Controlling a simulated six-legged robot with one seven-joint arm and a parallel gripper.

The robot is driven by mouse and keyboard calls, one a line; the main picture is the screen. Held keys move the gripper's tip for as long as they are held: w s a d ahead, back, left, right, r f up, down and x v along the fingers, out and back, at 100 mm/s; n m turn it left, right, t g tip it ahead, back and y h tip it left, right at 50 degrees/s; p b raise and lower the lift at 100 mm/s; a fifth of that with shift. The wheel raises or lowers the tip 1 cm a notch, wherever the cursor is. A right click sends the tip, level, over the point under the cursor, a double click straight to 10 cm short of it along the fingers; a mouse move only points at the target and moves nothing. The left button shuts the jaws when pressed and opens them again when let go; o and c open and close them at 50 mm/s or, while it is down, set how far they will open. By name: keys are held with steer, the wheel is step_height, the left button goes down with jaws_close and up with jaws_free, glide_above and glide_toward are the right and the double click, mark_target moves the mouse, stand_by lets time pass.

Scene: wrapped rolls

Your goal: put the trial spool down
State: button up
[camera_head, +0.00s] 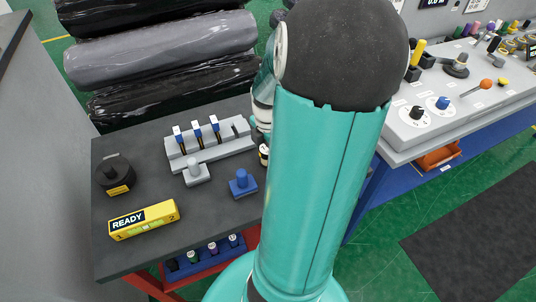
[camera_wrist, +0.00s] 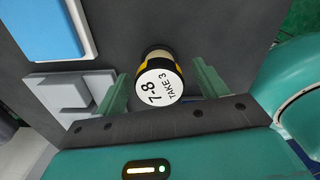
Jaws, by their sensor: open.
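A small spool (camera_wrist: 160,82) has a white round face reading "7-8 TAKE 3", a yellow and black band and a tan part behind it. It appears to stand on the dark table top (camera_head: 150,255). In the head view the spool (camera_head: 263,154) shows at the left edge of my arm, partly hidden. My gripper (camera_wrist: 162,80) is open, with one green finger on each side of the spool. A gap shows at the right finger; contact at the left finger is hard to tell. My arm hides the gripper in the head view.
Left of the spool are a grey rack (camera_head: 209,154) with blue-topped pegs, a grey block (camera_head: 196,174), a blue block (camera_head: 243,186), a yellow READY box (camera_head: 144,220) and a black cylinder (camera_head: 115,175). Wrapped rolls (camera_head: 165,50) lie behind; a control console (camera_head: 465,95) stands right.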

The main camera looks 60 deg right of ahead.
steer(key=shift+f, duration=0.25)
steer(key=c, duration=1.2)
steer(key=shift+w+r, duration=0.1)
steer(key=shift+r, duration=0.25)
